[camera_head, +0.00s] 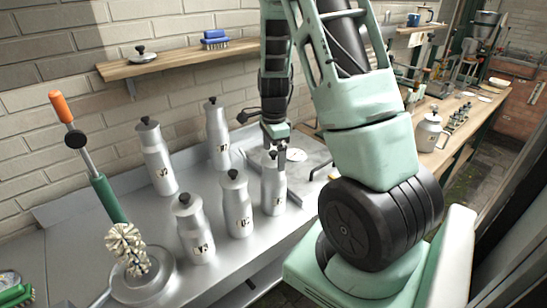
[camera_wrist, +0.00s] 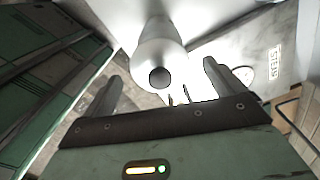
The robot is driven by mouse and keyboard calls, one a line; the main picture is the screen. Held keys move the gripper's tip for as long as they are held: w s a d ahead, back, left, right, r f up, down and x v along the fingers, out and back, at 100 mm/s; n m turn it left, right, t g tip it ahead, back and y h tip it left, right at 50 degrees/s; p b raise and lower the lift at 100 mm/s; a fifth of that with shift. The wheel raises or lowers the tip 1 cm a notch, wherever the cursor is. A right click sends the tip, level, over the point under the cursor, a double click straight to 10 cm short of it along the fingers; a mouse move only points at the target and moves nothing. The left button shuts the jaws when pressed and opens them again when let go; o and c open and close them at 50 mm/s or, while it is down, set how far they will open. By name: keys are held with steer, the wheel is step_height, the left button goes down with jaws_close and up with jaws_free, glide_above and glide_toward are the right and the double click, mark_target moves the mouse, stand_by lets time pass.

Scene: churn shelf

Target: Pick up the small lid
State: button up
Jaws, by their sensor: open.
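A small metal lid with a dark knob (camera_head: 141,53) lies on the wooden wall shelf at the upper left. Several metal churns with dark-knobbed tops stand on the metal counter. My gripper (camera_head: 274,146) is over the rightmost churn (camera_head: 273,190), pointing down. In the wrist view my gripper (camera_wrist: 162,88) is open, with its two fingers apart. A pale churn with a dark round knob (camera_wrist: 160,78) shows between and beyond the fingers. I cannot tell whether either finger touches it. Part of the churn's top is hidden behind the gripper in the head view.
Other churns (camera_head: 238,205) stand close by on the left. A brush with an orange-ended handle (camera_head: 127,248) stands at the front left. A blue brush (camera_head: 215,40) lies on the wall shelf (camera_head: 185,62).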

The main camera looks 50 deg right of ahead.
steer(key=shift+f, duration=0.35)
steer(key=c, duration=1.1)
